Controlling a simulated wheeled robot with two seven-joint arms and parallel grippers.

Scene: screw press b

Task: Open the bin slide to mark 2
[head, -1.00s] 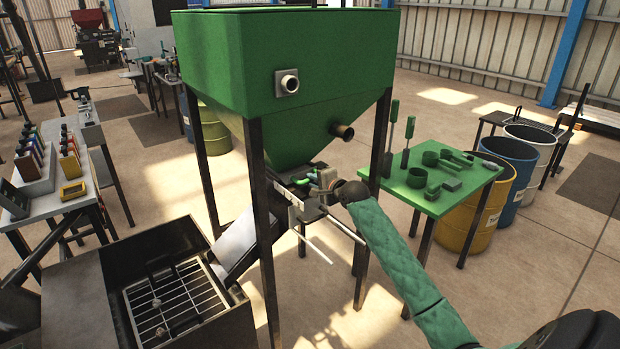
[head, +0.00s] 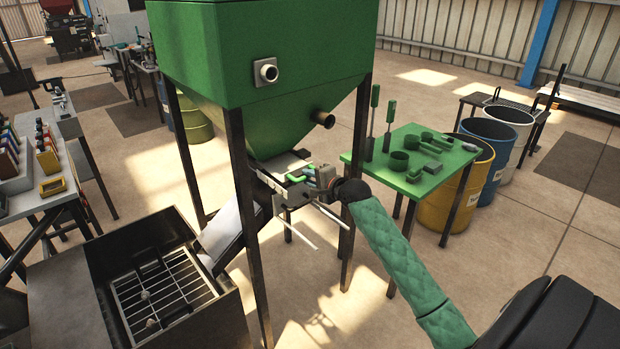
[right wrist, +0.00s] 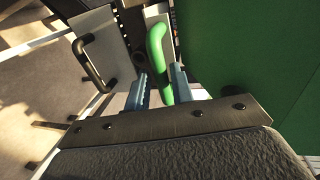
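The green bin (head: 255,60) is a hopper on dark legs, its funnel narrowing to the slide assembly (head: 290,190) below. A green bar handle (right wrist: 157,55) stands at that assembly. My right gripper (right wrist: 160,88) has its two blue-grey fingers on either side of this handle. The handle lies close to the right finger, with a narrow gap at the left one, so the gripper looks open. In the head view my right gripper (head: 322,178) is at the slide under the bin, small and partly hidden. The slide's marks are not readable. My left gripper is not in view.
A dark bin leg (head: 355,165) stands close to my right forearm. A green table (head: 425,150) with tools is behind to the right, beside barrels (head: 465,195). A box with a grate (head: 165,300) is at the lower left. A black bent handle (right wrist: 95,62) is left of my fingers.

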